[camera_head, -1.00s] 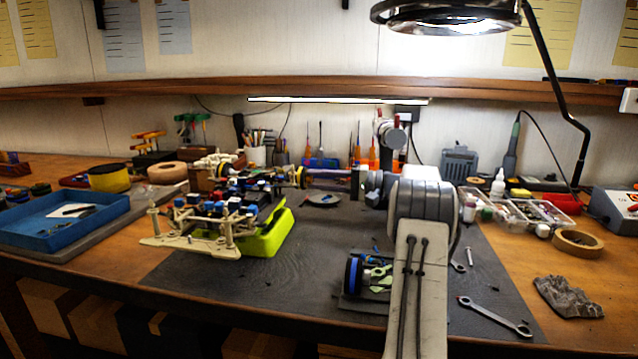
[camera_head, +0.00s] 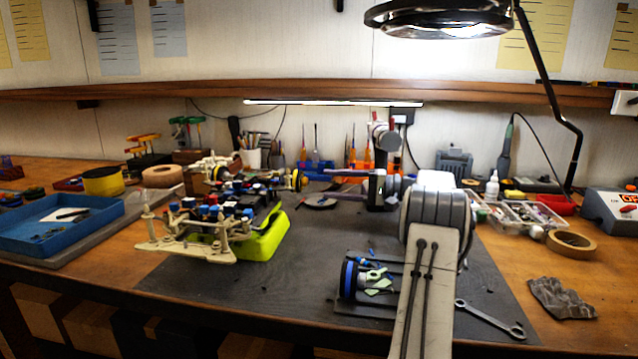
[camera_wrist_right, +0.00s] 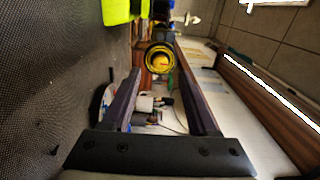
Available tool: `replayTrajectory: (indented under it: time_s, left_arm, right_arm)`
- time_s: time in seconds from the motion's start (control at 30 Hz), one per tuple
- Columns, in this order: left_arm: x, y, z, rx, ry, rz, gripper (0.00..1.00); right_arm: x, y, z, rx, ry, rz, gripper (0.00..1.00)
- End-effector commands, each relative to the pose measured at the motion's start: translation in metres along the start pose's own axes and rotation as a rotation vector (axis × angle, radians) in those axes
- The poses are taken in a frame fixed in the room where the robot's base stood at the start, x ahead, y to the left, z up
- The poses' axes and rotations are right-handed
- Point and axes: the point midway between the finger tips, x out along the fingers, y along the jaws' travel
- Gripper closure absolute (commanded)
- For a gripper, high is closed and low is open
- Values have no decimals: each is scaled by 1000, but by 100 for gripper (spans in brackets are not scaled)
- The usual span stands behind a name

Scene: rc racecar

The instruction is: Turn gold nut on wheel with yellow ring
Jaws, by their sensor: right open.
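The RC car (camera_head: 235,215) rests on a lime-green stand (camera_head: 262,238) at the middle left of the mat. Its wheel with the yellow ring (camera_head: 297,180) faces right, towards my right gripper (camera_head: 335,174). In the right wrist view, the yellow-ringed wheel (camera_wrist_right: 160,57) shows beyond and between the two dark fingertips of my right gripper (camera_wrist_right: 159,72). That gripper is open and empty, apart from the wheel. The gold nut is too small to make out. My left gripper is not in view.
A blue-rimmed wheel (camera_head: 348,280) and small parts lie on a dark tray near the front. A blue tray (camera_head: 60,235) stands at left. The mat's front middle is clear.

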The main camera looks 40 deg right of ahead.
Motion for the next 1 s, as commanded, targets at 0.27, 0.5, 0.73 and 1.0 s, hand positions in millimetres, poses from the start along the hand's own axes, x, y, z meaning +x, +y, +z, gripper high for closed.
replayTrajectory:
  time_s: [0.27, 0.5, 0.73, 1.0]
  left_arm:
    - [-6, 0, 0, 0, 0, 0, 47]
    - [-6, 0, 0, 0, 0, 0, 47]
    - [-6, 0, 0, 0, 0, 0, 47]
    - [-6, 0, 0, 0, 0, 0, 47]
  right_arm:
    - [-45, -1, 0, 0, 1, 0, 40]
    - [-54, 0, 0, 0, 0, 1, 40]
    - [-53, 0, 0, 0, 0, 0, 40]
    - [-53, 0, 0, 0, 0, 0, 40]
